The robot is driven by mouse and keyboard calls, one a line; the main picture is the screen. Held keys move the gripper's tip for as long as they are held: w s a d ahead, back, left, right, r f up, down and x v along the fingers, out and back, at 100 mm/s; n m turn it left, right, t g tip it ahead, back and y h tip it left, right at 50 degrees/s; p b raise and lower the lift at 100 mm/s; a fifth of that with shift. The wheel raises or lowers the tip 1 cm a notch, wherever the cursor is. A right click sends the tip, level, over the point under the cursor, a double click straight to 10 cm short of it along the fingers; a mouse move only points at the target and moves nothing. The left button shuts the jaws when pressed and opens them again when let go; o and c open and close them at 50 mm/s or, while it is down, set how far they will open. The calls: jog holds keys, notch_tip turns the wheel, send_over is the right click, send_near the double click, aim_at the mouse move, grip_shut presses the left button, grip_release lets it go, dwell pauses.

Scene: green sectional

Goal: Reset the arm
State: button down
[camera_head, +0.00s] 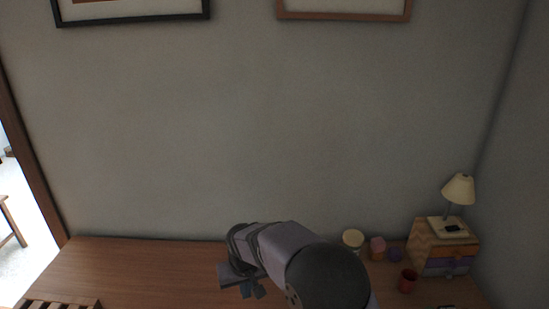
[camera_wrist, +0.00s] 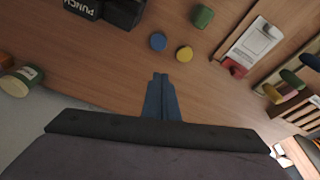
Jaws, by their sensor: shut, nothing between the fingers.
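My gripper (camera_wrist: 160,82) shows at the centre of the wrist view, its two blue-grey fingers together with nothing between them. It points over the wooden table (camera_wrist: 110,75). In the head view my arm reaches over the table's middle, and my gripper (camera_head: 253,291) shows as small dark fingers at the arm's end, left of the large round joint. The arm hides part of the table there.
In the wrist view a blue disc (camera_wrist: 158,41), a yellow disc (camera_wrist: 184,54) and a green block (camera_wrist: 203,16) lie beyond the fingers. The table's left is mostly clear.

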jog(key=s+d+r+m+g, duration=0.1)
jog(key=s+d, duration=0.3)
jog(key=d, duration=0.3)
jog(key=s+d+r+m, duration=0.1)
jog(key=s+d+r, duration=0.1)
jog(key=s+d, duration=0.4)
jog(key=s+d+g, duration=0.1)
jog(key=s+d, duration=0.4)
jog(key=s, duration=0.2)
jog(key=s+d+f+m, duration=0.1)
jog(key=s+d, duration=0.4)
jog(key=s, duration=0.2)
jog(key=shift+s+m+g+h, duration=0.3)
jog(key=shift+s+g, duration=0.05)
jog(key=shift+g, duration=0.05)
